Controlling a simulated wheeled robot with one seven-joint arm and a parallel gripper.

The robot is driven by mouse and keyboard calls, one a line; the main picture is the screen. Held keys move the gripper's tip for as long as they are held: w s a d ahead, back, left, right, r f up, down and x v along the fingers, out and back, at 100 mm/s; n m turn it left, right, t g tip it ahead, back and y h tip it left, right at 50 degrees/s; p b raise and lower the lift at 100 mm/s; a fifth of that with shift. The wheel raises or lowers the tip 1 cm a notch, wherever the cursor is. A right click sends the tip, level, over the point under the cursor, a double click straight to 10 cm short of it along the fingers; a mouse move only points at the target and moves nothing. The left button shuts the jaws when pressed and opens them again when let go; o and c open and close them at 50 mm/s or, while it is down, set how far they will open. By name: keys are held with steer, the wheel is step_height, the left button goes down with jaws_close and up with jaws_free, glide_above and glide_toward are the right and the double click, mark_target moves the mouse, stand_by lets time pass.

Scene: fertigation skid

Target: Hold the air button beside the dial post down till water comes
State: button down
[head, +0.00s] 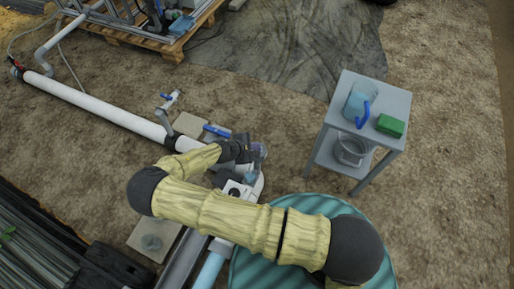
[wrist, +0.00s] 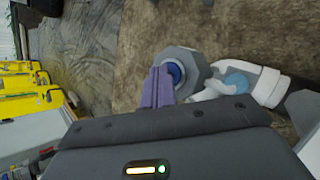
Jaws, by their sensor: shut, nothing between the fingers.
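My gripper (wrist: 157,86) is shut and empty, its purple fingers together. In the wrist view a round blue button-like face (wrist: 175,73) sits in a grey, many-sided housing (wrist: 187,58), just beyond and right of the fingertips. The fingers cover part of its left side, and I cannot tell whether they touch it. In the head view my gripper (head: 255,151) is over the white pipework, and my arm hides much there. A white box with a dark round spot (head: 235,190) is just below it. I cannot make out the dial post for certain, and no water shows.
A white elbow pipe (wrist: 265,86) is right of the button in the wrist view. A long white pipe (head: 95,108) with blue-handled valves runs left. A grey stand (head: 395,103) holds a jug (head: 360,98) and a green block (head: 390,125). A ribbed teal round lid (head: 310,203) is under my arm.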

stand_by(0.3)
steer(key=shift+r+p, duration=0.75)
steer(key=shift+r, duration=0.05)
steer(key=shift+r, duration=0.1)
step_height(320, 180, up, 5)
steer(key=p, duration=0.4)
